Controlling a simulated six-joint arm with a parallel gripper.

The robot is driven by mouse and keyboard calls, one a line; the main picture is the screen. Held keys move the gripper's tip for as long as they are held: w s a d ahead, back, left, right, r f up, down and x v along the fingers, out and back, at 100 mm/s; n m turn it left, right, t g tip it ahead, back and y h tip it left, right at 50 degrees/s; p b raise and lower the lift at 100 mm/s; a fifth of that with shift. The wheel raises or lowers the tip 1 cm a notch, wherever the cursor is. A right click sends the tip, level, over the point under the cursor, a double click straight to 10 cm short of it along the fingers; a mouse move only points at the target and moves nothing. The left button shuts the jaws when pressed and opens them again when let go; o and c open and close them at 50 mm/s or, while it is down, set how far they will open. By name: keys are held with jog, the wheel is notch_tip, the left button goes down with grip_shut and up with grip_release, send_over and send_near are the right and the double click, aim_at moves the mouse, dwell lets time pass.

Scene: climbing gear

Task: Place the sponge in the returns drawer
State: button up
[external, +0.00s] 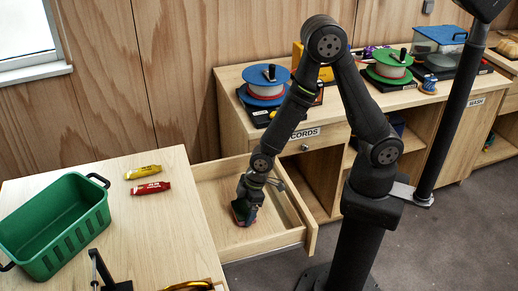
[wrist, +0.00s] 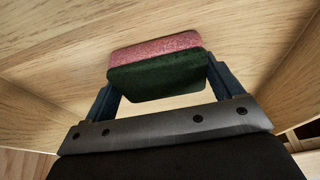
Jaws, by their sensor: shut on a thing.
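The sponge (wrist: 158,76) has a pink layer and a dark green layer. In the wrist view it sits between the two fingers of my gripper (wrist: 160,82), which is shut on it. In the external view my gripper (external: 245,206) points down inside an open wooden drawer (external: 215,170), with the sponge (external: 239,216) low in it near the drawer floor. I cannot tell whether the sponge touches the floor. The drawer is pulled out to the right of the wooden table, and no returns label shows on it.
A green basket (external: 55,225), a yellow tube (external: 143,172) and a red tube (external: 150,188) lie on the table (external: 130,225). The drawer walls stand close around my gripper. Cord spools (external: 265,85) sit on the cabinet behind.

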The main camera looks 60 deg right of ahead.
jog(key=shift+f, duration=0.2)
jog(key=o, duration=0.8)
jog(key=shift+r, duration=0.1)
jog(key=v, duration=1.2)
jog(key=x, duration=1.2)
